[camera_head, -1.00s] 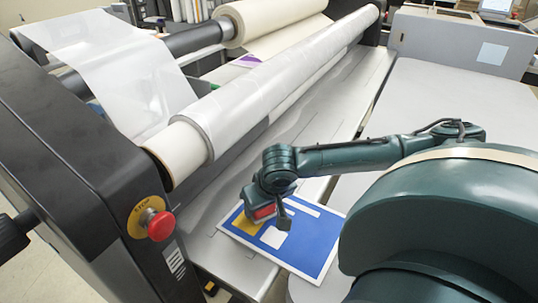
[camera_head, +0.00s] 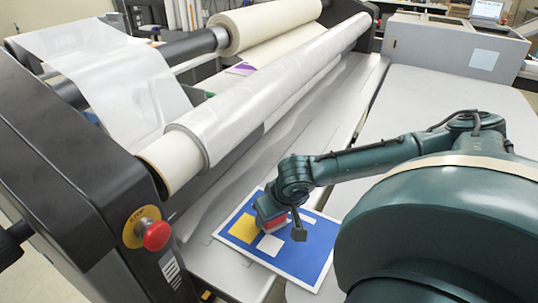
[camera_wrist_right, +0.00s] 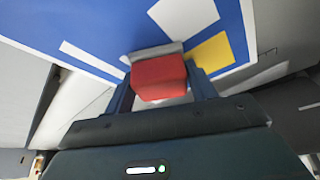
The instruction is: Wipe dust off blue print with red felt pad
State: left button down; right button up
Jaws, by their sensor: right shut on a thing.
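The blue print (camera_head: 315,255) lies flat on the grey table of the laminator, with a white border, a yellow block and white blocks on it. It also shows in the right wrist view (camera_wrist_right: 105,25). My right gripper (camera_head: 282,222) is over the upper part of the print. It is shut on the red felt pad (camera_wrist_right: 158,78), which sits between the two fingers in the right wrist view. The pad is at the print's surface; whether it touches is hard to tell. No dust can be made out clearly. My left gripper is not in view.
The clear film roll (camera_head: 270,90) runs across the machine behind the print. A red emergency stop button (camera_head: 156,236) is on the black side housing (camera_head: 70,170) at the left. The grey table to the right (camera_head: 430,110) is clear.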

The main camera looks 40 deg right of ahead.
jog(key=shift+s+d+r, duration=0.1)
jog(key=shift+s+d, duration=0.25)
jog(key=shift+s, duration=1.2)
jog(key=shift+s+d, duration=0.4)
jog(key=shift+s, duration=1.1)
jog(key=shift+s+d+r, duration=0.1)
jog(key=shift+s+d, duration=0.25)
jog(key=shift+s, duration=1.2)
jog(key=shift+f, duration=0.15)
jog(key=shift+w+a+f, duration=0.1)
jog(key=shift+w+a, duration=0.15)
jog(key=shift+w, duration=0.6)
jog(key=shift+w+a+f, duration=0.1)
jog(key=shift+w+a, duration=0.1)
jog(key=shift+w, duration=0.6)
jog(key=shift+c, duration=0.4)
jog(key=shift+w+a+r, duration=0.1)
jog(key=shift+w+a, duration=0.1)
jog(key=shift+w, duration=0.8)
jog(key=shift+w+a+r, duration=0.1)
jog(key=shift+w+a, duration=0.15)
jog(key=shift+w, duration=0.8)
jog(key=shift+w+a, duration=0.2)
jog(key=shift+w, duration=0.8)
jog(key=shift+w+a+f, duration=0.1)
jog(key=shift+w+a, duration=0.1)
jog(key=shift+w, duration=0.55)
jog(key=shift+w+a+f, duration=0.1)
jog(key=shift+w+a, duration=0.1)
jog(key=shift+w, duration=0.55)
